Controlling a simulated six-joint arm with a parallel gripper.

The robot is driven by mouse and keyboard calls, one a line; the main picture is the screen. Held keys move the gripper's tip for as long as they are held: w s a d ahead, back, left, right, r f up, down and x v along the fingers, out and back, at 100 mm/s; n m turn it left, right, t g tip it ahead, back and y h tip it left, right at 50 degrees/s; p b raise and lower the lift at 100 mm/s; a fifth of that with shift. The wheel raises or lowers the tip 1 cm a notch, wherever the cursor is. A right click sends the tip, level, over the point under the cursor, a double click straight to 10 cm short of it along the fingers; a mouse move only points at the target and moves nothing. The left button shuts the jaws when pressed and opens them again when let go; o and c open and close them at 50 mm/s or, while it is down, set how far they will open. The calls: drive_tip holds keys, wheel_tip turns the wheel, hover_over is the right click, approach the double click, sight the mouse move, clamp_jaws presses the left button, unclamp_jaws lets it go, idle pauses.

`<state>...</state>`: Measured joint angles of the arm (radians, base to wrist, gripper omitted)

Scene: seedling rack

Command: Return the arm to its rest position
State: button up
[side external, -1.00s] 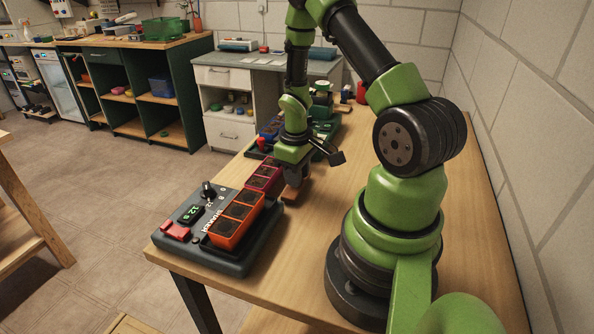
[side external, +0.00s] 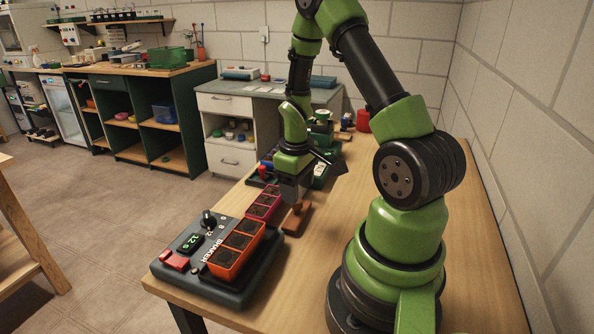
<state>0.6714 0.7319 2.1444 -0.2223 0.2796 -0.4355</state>
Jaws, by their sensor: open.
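My green and black arm stands on the wooden bench (side external: 440,270), its base at the right. My gripper (side external: 289,194) points down over the middle of the bench. It is open, with nothing visible in it. It is just behind a small brown block (side external: 297,218) and beside a crimson seedling tray (side external: 264,206). The fingertips are dark and small, and the gap between them is hard to see. In front, a grey shaker (side external: 222,292) carries an orange tray (side external: 226,262) with dark-filled cells. The shaker's display reads 12 s.
Behind my gripper are blue and green items (side external: 322,170), partly hidden by my arm, and a red container (side external: 363,121). A block wall (side external: 520,130) runs along the right. The bench between the brown block and my base is clear.

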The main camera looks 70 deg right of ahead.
wheel_tip(320, 180, up, 5)
drive_tip(key=shift+a+r, duration=0.15)
drive_tip(key=s+a+r+m+t+y, duration=0.1)
drive_tip(key=s+a+r+t, duration=0.2)
drive_tip(key=a+r, duration=0.6)
drive_tip(key=s+a+r+m+t+y, duration=0.1)
drive_tip(key=s+a+r+t, duration=0.2)
drive_tip(key=a+r, duration=0.6)
drive_tip(key=shift+a+r+t, duration=0.3)
drive_tip(key=shift+a+t, duration=0.2)
drive_tip(key=shift+a, duration=0.2)
